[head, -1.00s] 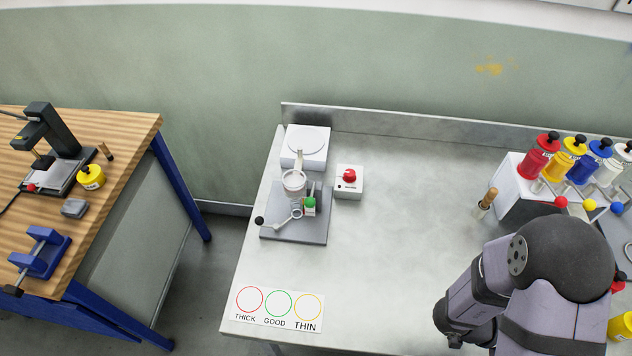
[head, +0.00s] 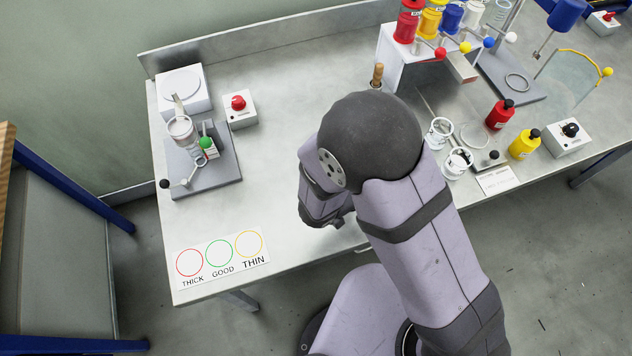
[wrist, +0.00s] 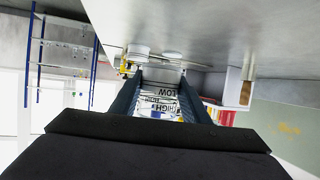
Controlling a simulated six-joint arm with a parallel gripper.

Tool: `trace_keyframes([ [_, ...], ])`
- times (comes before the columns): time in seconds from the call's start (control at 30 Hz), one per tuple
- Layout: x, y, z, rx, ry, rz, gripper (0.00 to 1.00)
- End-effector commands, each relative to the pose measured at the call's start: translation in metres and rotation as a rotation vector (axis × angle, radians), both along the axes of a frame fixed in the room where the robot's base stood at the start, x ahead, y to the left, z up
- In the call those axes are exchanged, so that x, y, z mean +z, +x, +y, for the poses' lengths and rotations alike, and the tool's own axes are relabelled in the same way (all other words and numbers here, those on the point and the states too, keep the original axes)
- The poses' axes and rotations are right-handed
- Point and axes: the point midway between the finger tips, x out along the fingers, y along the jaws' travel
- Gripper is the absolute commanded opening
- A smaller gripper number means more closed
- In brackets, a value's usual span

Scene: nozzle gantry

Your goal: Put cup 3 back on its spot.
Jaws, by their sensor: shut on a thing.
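In the wrist view my gripper (wrist: 160,80) is shut on a white cup (wrist: 158,102) with dark HIGH and LOW markings between its blue-grey fingers. No number on it can be read. In the head view my arm hides the gripper and the held cup. Two white cups with dark marks, one farther back (head: 438,132) and one nearer (head: 457,162), stand on the steel table right of my arm. A pale ring outline (head: 473,135) lies empty beside them. Which spot belongs to cup 3 cannot be read.
A white paint rack (head: 398,72) with coloured bottles stands at the back. Loose red (head: 500,114) and yellow (head: 524,144) bottles stand right of the cups. A stand with a small cup (head: 181,130) and a THICK/GOOD/THIN card (head: 220,257) are left. The middle left table is clear.

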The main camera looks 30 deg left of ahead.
Motion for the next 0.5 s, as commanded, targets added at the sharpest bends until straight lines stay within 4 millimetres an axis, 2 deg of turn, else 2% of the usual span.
trace_keyframes([
  [0.03, -0.002, -0.009, 0.028, 0.070, 0.006, -0.004, 0.20],
  [0.1, 0.001, -0.021, 0.059, 0.153, 0.006, -0.003, 0.20],
  [0.27, 0.012, -0.053, 0.130, 0.368, 0.006, -0.003, 0.20],
  [0.5, 0.031, -0.116, 0.227, 0.715, 0.005, -0.003, 0.20],
])
